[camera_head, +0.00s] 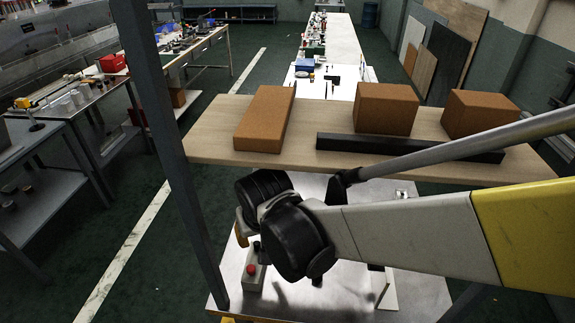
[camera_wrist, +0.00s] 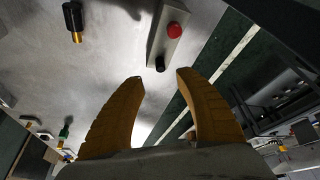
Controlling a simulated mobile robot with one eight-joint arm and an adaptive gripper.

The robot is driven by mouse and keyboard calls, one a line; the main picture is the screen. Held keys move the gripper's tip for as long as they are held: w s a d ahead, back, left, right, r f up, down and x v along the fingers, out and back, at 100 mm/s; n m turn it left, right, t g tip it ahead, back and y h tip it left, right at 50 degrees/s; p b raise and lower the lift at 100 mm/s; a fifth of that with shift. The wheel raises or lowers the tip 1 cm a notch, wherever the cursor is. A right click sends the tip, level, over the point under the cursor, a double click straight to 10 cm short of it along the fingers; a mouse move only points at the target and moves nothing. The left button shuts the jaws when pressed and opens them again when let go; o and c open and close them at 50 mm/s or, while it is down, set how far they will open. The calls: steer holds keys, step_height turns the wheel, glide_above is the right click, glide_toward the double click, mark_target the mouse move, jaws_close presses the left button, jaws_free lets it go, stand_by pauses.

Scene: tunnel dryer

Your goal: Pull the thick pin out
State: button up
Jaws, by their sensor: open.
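My gripper (camera_wrist: 160,77) is open and empty, with two orange fingers spread apart in the wrist view. In the head view only a bit of an orange finger (camera_head: 241,226) shows beside my dark wrist joints. A black-topped pin-like piece with a brass-coloured end (camera_wrist: 72,22) is at the upper left of the wrist view, apart from the fingers. A smaller green-topped piece (camera_wrist: 65,130) is at the lower left. I cannot tell for sure which is the thick pin. A grey button box (camera_wrist: 158,42) with a red and a black button lies just beyond the fingertips; it also shows in the head view (camera_head: 253,278).
A wooden shelf (camera_head: 215,150) above the metal worktop (camera_head: 418,291) carries orange-brown blocks (camera_head: 386,108) and a black bar (camera_head: 410,148). A dark post (camera_head: 160,120) stands at the left. Other benches (camera_head: 60,120) stand further left, across open green floor.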

mark_target(257, 244)
steer(key=shift+w+a+f, duration=0.15)
steer(key=shift+w+f, duration=0.15)
steer(key=shift+f, duration=0.1)
steer(key=shift+f+b, duration=0.35)
steer(key=b+x, duration=0.2)
steer(key=x, duration=0.4)
steer(key=shift+b, duration=0.3)
jaws_close()
